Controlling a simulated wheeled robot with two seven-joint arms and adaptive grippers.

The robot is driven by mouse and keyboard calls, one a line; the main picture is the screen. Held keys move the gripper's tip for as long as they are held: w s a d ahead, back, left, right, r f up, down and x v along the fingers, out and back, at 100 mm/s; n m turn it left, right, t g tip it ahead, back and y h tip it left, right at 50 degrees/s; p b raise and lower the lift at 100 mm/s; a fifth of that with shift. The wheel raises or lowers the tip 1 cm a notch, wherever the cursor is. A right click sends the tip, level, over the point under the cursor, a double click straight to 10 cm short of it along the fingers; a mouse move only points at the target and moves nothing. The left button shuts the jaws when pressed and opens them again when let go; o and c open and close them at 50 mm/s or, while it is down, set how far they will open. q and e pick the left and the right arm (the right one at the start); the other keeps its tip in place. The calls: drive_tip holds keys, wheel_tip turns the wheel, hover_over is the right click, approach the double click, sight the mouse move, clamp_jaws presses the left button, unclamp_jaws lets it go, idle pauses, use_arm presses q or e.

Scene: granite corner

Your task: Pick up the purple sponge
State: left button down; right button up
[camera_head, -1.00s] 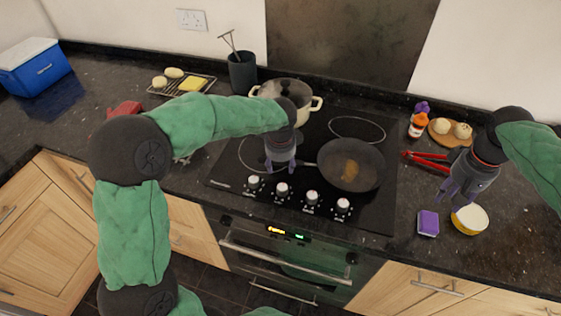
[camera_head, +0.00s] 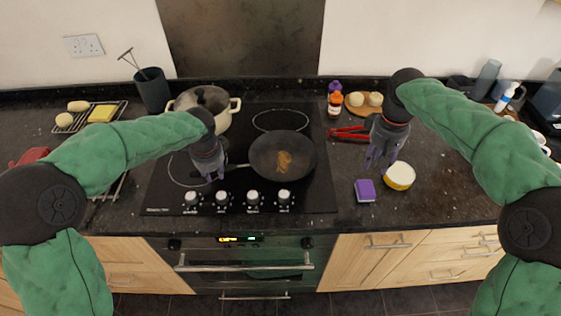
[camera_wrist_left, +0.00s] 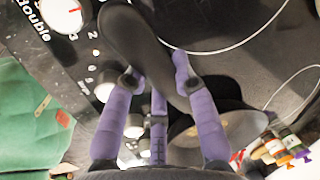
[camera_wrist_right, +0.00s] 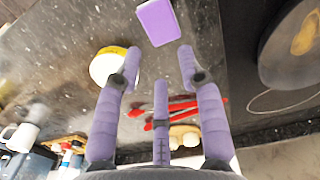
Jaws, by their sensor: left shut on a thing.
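The purple sponge (camera_head: 365,190) lies on the dark counter right of the hob, just left of a round yellow-and-white tub (camera_head: 399,176). It also shows at the top of the right wrist view (camera_wrist_right: 157,21), beyond the fingertips. My right gripper (camera_head: 380,162) is above the counter behind the sponge, fingers spread and empty. My left gripper (camera_head: 212,174) is over the hob, shut on the dark handle of the frying pan (camera_head: 283,156); the handle (camera_wrist_left: 140,45) passes between its fingers in the left wrist view.
Red tongs (camera_head: 347,133) lie behind my right gripper. A pot (camera_head: 205,104) stands on the back left of the hob. A spice bottle (camera_head: 335,103) and a wooden board with buns (camera_head: 363,107) stand at the back. The counter's front edge is close to the sponge.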

drive_tip(key=o, duration=0.9)
drive_tip(key=shift+o, duration=0.2)
drive_tip(key=n, duration=1.7)
hover_over(366, 187)
drive_tip(key=f, duration=0.5)
drive_tip(key=shift+s+a+f, duration=0.1)
drive_tip(key=shift+s+f, duration=0.1)
drive_tip(key=shift+f, duration=0.1)
drive_tip(key=shift+m, duration=0.3)
drive_tip(key=shift+w+f, duration=0.2)
drive_tip(key=shift+f, duration=3.05)
